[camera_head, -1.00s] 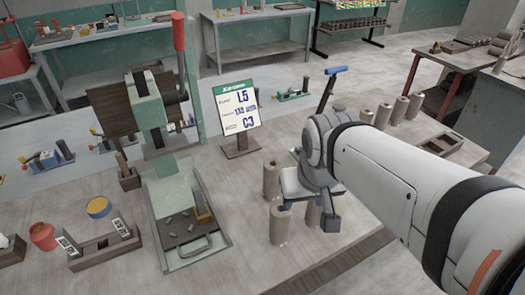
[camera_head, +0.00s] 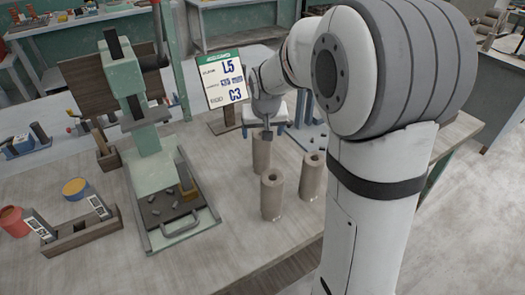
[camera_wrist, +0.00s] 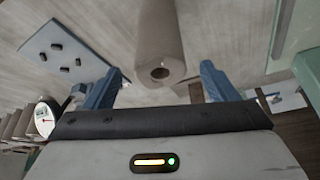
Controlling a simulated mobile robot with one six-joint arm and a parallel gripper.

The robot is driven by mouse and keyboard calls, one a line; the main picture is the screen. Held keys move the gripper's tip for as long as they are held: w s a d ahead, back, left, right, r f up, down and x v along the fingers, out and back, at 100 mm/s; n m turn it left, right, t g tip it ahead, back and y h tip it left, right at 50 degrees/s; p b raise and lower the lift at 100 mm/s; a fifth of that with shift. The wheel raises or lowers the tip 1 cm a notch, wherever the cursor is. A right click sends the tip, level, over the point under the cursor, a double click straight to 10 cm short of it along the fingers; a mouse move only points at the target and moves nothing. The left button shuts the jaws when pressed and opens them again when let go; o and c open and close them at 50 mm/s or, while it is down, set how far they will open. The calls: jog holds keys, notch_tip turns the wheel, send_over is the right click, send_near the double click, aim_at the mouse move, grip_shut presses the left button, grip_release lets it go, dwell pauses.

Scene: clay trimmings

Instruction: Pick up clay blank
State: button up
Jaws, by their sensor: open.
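The clay blanks are upright tan cylinders with a hole in the top. In the head view, one blank (camera_head: 262,153) stands just below my gripper (camera_head: 264,126). A second blank (camera_head: 272,197) stands in front of it and a third (camera_head: 312,176) to the right. In the wrist view, my gripper (camera_wrist: 160,86) has its blue fingers wide apart and empty. A blank (camera_wrist: 160,35) shows beyond and between them, its holed end facing the camera. I see no contact between the fingers and this blank.
A green press (camera_head: 150,150) stands left of the blanks, with small dark pieces on its base. A sign (camera_head: 222,80) stands behind. A wooden holder (camera_head: 80,228), red pot (camera_head: 14,222) and yellow-topped tin (camera_head: 76,188) are at left. Bare table lies in front.

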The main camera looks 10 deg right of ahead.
aim_at(261, 150)
jog(key=x, duration=0.5)
jog(key=shift+w+r, duration=0.1)
jog(key=shift+w, duration=0.05)
jog(key=shift+c, duration=0.2)
jog(key=shift+r+p, duration=0.1)
jog(key=shift+p, duration=0.2)
grip_shut()
